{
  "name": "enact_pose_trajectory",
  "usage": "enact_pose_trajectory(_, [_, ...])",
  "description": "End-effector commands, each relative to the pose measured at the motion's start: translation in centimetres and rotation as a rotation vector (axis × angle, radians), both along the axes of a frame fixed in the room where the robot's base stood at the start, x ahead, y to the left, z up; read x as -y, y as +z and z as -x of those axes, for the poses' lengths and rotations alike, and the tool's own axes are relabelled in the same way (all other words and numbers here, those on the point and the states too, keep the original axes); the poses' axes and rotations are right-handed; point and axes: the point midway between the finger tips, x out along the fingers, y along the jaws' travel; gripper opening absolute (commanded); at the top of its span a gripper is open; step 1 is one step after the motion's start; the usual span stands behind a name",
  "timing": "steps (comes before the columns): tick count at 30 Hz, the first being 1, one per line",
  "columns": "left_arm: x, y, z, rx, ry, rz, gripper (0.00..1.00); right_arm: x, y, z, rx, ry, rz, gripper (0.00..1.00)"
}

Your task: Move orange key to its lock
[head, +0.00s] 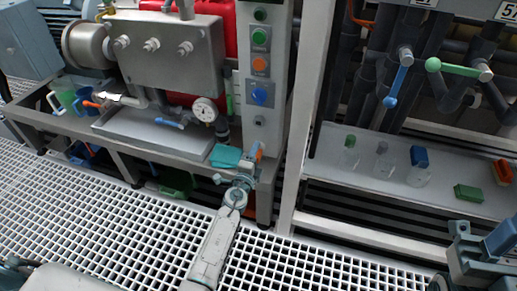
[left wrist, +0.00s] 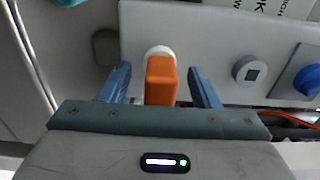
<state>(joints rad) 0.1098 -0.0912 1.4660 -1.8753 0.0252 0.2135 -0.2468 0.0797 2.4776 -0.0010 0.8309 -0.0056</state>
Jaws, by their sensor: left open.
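The orange key (head: 259,151) sticks out at the lower end of the tall light-grey control panel in the head view. In the left wrist view the orange key (left wrist: 161,82) sits in front of a white round collar (left wrist: 158,52). My left gripper (head: 240,178) is at the key, its two blue fingers open on either side with gaps between. A small grey round fitting (left wrist: 250,70), perhaps a lock, and a blue knob (left wrist: 308,81) are to the right of the key. Part of what looks like my right gripper (head: 478,245) shows at lower right; its jaws are unclear.
Above the key the panel carries a blue knob (head: 260,94), an orange knob (head: 260,64) and green buttons. A teal pad (head: 226,156) lies on the bench left of it. A white upright post (head: 305,110) stands close on the right. Grating floor is open in front.

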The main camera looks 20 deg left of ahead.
Motion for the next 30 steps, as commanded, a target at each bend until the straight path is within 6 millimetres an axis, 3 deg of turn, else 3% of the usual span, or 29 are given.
enact_pose_trajectory(14, [0.00,0.00,0.00,0.000,0.000,0.001,0.56,0.00,0.03,0.01,0.000,0.000,0.000,0.36])
enact_pose_trajectory(23, [0.00,0.00,0.00,0.000,0.000,0.001,0.00,0.00,0.03,0.00,0.000,0.000,0.000,0.36])
enact_pose_trajectory(30, [-0.01,0.03,0.29,0.000,0.000,0.001,0.00,-0.01,0.09,-0.01,0.000,0.000,0.001,0.36])
